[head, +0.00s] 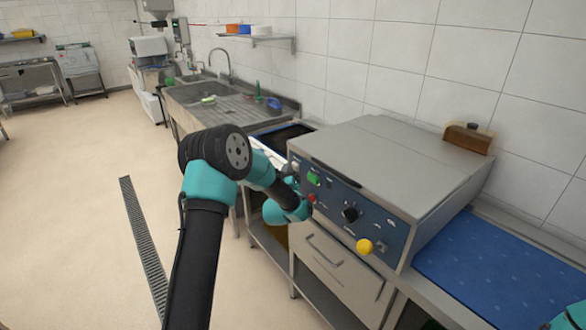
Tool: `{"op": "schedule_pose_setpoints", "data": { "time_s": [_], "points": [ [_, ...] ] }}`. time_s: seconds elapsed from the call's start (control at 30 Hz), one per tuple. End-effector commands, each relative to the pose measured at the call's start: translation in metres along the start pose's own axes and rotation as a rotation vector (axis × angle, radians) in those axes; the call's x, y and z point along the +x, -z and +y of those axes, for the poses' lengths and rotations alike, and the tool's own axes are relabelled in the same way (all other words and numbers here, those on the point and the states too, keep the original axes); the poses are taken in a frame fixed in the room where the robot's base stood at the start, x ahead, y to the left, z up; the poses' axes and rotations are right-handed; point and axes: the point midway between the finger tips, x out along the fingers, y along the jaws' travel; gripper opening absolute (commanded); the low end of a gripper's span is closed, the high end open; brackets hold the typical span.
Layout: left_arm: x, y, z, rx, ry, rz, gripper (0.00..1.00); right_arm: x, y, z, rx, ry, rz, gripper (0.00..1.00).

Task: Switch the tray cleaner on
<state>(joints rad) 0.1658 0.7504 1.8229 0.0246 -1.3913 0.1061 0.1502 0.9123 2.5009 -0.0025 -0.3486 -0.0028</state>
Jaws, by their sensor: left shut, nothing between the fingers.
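The tray cleaner (400,150) is a steel box with a flat lid and a blue front panel. On the panel are a green switch (313,179), a small red button (311,198), a black knob (350,214) and a yellow round knob (364,246). My left gripper (297,182) is shut and empty at the left end of the panel, close to the green switch and red button. I cannot tell whether it touches either one. My left wrist hides part of the panel's lower left edge. My right gripper is out of view.
A blue mat (505,265) lies on the counter to the right. Steel drawers (335,268) are below. The floor at left is clear.

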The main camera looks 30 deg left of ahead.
Motion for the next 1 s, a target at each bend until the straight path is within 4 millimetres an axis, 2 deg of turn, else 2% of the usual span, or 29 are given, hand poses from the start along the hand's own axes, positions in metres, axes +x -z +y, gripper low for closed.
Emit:
{"op": "schedule_pose_setpoints", "data": {
  "time_s": [1.0],
  "points": [
    [0.0066,-0.0046,0.0051,0.0,-0.002,0.0,0.0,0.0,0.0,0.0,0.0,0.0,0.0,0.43]
  ]
}}
